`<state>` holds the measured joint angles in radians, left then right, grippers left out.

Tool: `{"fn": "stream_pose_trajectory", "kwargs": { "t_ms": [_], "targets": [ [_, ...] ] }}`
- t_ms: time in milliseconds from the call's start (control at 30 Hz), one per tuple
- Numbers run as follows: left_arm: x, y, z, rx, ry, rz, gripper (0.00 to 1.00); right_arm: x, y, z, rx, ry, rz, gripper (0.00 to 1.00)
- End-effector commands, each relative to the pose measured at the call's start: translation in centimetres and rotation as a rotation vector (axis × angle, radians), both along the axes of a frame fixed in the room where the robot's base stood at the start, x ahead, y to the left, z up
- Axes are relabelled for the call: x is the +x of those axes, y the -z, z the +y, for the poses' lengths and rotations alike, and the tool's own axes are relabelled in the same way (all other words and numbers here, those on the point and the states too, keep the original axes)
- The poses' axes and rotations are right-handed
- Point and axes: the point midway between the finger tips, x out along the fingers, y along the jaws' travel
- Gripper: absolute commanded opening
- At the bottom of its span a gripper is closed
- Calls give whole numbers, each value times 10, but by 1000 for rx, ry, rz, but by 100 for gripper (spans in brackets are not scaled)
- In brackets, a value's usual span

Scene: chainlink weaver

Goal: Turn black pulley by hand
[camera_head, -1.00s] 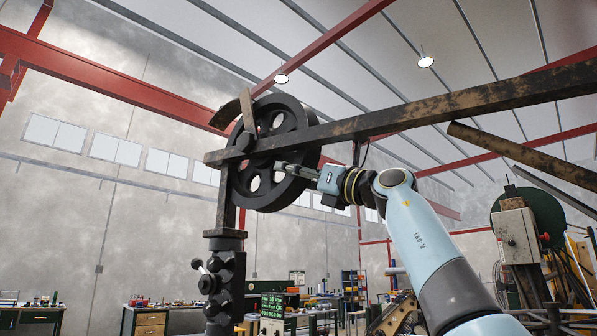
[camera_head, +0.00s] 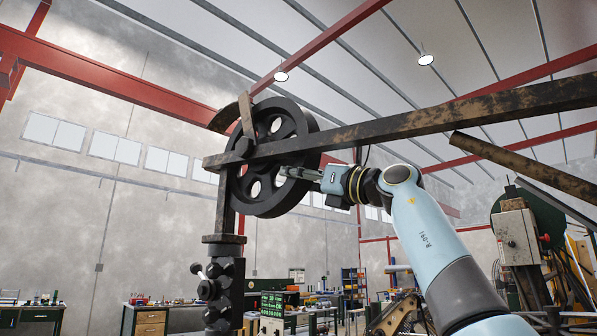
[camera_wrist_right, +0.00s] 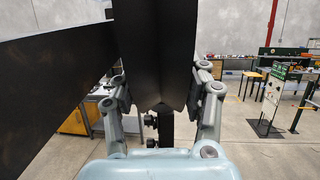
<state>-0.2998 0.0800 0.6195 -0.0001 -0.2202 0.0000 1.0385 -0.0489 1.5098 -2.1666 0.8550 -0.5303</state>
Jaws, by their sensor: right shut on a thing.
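The black pulley (camera_head: 295,125) is a large spoked wheel with round openings, mounted upright on a rusty beam (camera_head: 420,117) in the head view. My right gripper (camera_head: 284,172) reaches its lower right part from the right, just below the beam. In the right wrist view, the fingers (camera_wrist_right: 164,88) stand on both sides of the dark pulley rim (camera_wrist_right: 150,45) and are shut on it. The exact contact of the fingertips is partly hidden in the head view. My left gripper is not in view.
The beam runs just above my right gripper. A dark post with knobs (camera_head: 222,290) stands below the pulley. A green machine with a grey box (camera_head: 517,236) is at the right. Workbenches (camera_head: 150,318) stand in the back.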

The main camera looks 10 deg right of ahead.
Motion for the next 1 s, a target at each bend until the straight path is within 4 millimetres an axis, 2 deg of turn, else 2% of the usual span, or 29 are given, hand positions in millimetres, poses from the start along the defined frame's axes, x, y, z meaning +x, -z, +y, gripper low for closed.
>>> {"fn": "stream_pose_trajectory", "kwargs": {
  "t_ms": [33,133,467,500,600,667,1000],
  "targets": [
    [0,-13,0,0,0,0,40,-1,-9,-1,-13,2,12,0],
    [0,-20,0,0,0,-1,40,-2,-9,-3,-32,3,34,0],
    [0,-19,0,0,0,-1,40,-3,-6,-4,-39,4,45,0],
    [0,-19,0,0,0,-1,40,-3,-6,-4,-39,4,45,48],
    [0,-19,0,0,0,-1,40,-3,-6,-4,-39,3,44,61],
    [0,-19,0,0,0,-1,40,-3,-6,-3,-39,3,44,69],
    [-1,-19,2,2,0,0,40,-6,-4,-7,-39,4,44,69]
  ]
}}
